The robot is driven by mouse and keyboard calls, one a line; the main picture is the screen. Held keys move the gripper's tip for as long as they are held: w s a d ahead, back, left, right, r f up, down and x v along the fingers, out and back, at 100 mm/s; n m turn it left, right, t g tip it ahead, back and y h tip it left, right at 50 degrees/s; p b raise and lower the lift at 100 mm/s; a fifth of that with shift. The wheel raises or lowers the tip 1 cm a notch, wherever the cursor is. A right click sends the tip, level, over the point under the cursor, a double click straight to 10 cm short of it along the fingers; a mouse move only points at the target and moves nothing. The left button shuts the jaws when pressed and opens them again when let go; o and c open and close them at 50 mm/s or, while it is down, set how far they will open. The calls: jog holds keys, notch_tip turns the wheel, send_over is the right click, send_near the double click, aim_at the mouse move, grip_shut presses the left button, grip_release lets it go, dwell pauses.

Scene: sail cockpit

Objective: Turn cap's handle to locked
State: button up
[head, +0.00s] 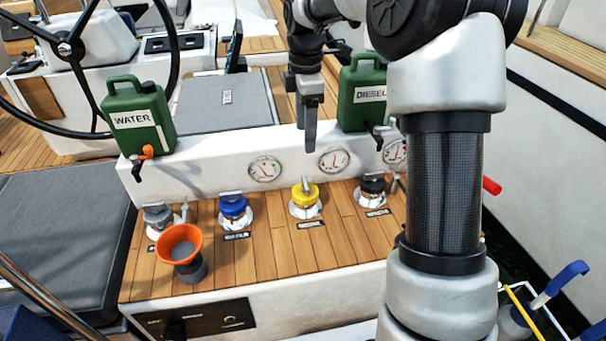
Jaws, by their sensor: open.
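Several deck caps with metal handles stand in a row on the wooden ledge. The yellow cap (305,195) has its handle (306,184) standing up and pointing a different way from the blue cap's. The blue cap (233,206) and black cap (373,186) have handles lying more across their tops. The grey cap (159,216) is at the left. Which cap is meant, and any lock marks, I cannot tell. My gripper (311,148) points down above and behind the yellow cap, apart from it. It is open and empty, with its fingers seen edge-on.
An orange funnel (181,246) stands in front of the grey cap. Green cans marked WATER (140,122) and DIESEL (362,95) stand on the white ledge behind, near round gauges (265,168). My arm hides the ledge's right end. The ledge's front middle is clear.

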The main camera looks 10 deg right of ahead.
aim_at(305, 182)
notch_tip(305, 182, down, 16)
jog(key=b, duration=0.3)
jog(key=shift+r, duration=0.1)
jog(key=c, duration=1.1)
jog(key=shift+o, duration=0.2)
